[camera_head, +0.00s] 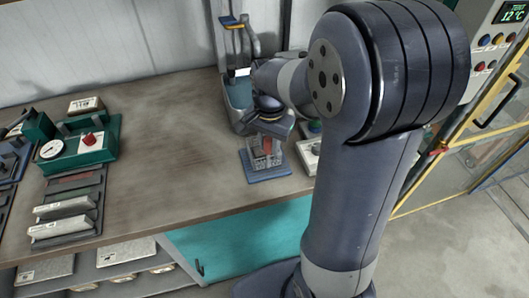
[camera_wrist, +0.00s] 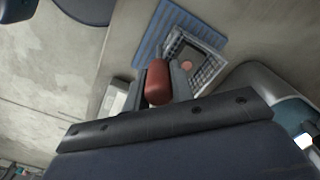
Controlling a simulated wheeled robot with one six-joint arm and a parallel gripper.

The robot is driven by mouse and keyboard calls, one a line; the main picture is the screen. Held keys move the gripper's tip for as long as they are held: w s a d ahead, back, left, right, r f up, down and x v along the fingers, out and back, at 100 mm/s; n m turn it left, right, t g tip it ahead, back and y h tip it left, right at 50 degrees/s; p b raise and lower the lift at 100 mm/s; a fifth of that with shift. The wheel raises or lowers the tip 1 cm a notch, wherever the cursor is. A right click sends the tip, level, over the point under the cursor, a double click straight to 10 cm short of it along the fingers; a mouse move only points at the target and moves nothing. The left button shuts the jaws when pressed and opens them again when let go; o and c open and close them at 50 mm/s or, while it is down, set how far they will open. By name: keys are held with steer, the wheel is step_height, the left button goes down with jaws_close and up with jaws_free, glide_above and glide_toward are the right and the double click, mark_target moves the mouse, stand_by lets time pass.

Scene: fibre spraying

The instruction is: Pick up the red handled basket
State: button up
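The red handled basket is a small grey wire-mesh basket (camera_head: 263,163) on a blue ribbed mat (camera_head: 268,176), near the bench's front edge. In the wrist view, the square mesh basket (camera_wrist: 205,50) lies partly behind my gripper, with a round reddish spot inside. Its red handle (camera_wrist: 158,82) stands between the two fingers of my gripper (camera_wrist: 160,85), with no clear gap on either side. My gripper looks shut on the handle. In the head view my gripper (camera_head: 268,132) is just above the basket, and the wrist partly hides the fingers. The basket appears to be on the mat.
A blue-grey tub with tools (camera_head: 237,95) stands close behind the basket. A green gauge box (camera_head: 75,148) and pale blocks sit at the left. Mid-bench is clear. A yellow-framed cabinet (camera_head: 470,125) stands at the right. My arm hides the bench's right end.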

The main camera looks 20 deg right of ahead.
jaws_close()
steer(key=shift+r, duration=0.1)
